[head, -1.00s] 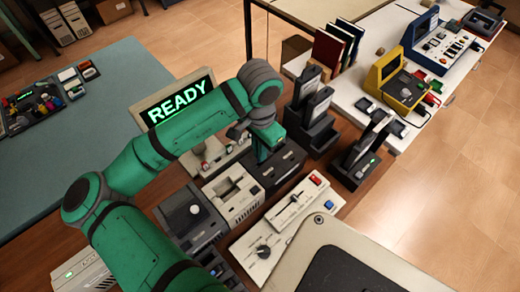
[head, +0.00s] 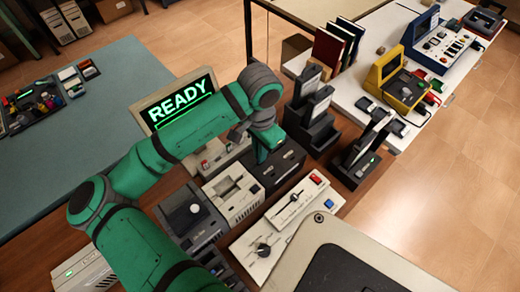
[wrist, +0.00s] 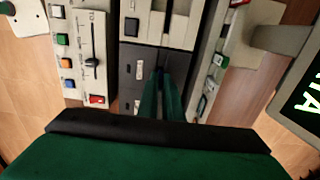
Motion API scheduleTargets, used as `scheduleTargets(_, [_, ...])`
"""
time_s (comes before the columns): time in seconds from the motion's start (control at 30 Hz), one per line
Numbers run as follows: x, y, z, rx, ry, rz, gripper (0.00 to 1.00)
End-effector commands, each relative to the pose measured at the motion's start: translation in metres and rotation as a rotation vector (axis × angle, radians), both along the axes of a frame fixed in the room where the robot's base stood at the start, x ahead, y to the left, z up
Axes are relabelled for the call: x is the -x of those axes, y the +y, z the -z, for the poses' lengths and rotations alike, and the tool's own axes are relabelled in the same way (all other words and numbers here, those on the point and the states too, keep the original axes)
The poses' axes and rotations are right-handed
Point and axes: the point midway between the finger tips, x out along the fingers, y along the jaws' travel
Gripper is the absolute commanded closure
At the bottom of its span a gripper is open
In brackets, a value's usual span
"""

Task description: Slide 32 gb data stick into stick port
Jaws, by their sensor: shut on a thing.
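My gripper (head: 268,148) is over the dark grey unit (head: 291,160) beside the cream slotted unit. In the wrist view its two green fingers (wrist: 168,88) are close together, pointing down at the dark unit (wrist: 134,90). They are shut on a thin thing, of which only a small dark bluish bit (wrist: 160,70) shows between the tips. I cannot read its label or tell whether it is the 32 GB stick. The dark unit carries small pale labels and narrow dark openings. The fingers hide the spot right under the tips, so I cannot tell whether the held thing touches a port.
A monitor (head: 180,108) reading READY stands behind my arm. A cream slotted unit (head: 233,190) and a slider panel (head: 301,200) lie near the gripper. Tall black holders (head: 309,125) stand behind to the right. The teal table (head: 90,170) at left has clear room.

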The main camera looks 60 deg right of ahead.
Motion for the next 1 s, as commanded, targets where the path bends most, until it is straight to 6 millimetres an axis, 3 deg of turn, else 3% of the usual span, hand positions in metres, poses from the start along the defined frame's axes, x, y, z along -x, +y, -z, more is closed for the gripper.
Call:
scheduleTargets(0.43, [0.000, 0.001, 0.017, 0.000, 0.000, -0.002, 1.00])
scheduleTargets(0.83, [0.000, 0.000, 0.017, 0.000, -0.001, 0.000, 1.00])
scheduleTargets(0.93, [0.000, 0.000, 0.017, 0.000, -0.001, 0.000, 0.75])
scheduleTargets(1.0, [0.000, 0.000, 0.017, 0.000, -0.001, 0.000, 0.72])
